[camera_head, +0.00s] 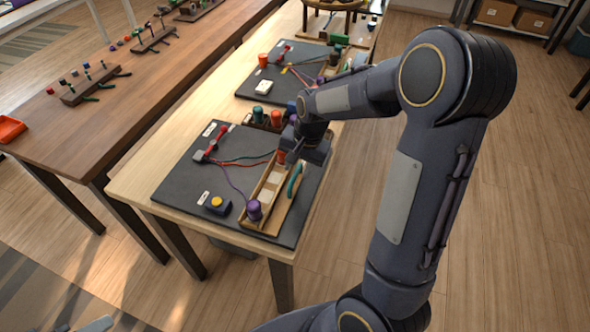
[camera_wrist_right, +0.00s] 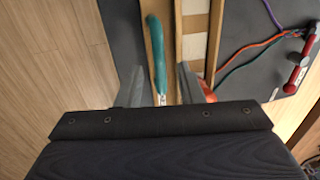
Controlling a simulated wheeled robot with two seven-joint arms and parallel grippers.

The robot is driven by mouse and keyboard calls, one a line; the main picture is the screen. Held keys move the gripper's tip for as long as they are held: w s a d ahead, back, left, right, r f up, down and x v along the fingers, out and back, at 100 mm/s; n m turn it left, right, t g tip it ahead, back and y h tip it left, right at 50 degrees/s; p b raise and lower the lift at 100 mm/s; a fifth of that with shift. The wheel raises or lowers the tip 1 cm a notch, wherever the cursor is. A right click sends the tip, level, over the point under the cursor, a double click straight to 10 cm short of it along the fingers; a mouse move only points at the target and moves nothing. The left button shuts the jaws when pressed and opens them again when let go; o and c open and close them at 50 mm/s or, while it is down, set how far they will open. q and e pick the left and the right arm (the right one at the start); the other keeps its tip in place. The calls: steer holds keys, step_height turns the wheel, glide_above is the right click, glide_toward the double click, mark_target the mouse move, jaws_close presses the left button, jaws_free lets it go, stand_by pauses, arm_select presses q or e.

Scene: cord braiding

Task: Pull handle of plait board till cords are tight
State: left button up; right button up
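The wooden plait board (camera_head: 270,222) lies on a dark mat at the near end of the table. Its teal handle (camera_head: 295,180) runs along the right side; it also shows in the right wrist view (camera_wrist_right: 157,55). A purple spool (camera_head: 254,210) and an orange-red spool (camera_head: 282,157) sit at the board. Cords, including a purple cord (camera_head: 234,184), run in curves from a red clamp (camera_head: 217,138) toward the board. My right gripper (camera_wrist_right: 160,86) is open, its fingers either side of the handle in the wrist picture; contact cannot be told. My left gripper is not in view.
Dark spools (camera_head: 258,114) stand beyond the board. A second mat (camera_head: 283,68) with similar items lies farther back. Floor (camera_head: 520,220) is open to the right.

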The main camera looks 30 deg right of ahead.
steer(key=shift+w+a+f, duration=0.1)
steer(key=shift+f, duration=0.75)
jaws_close()
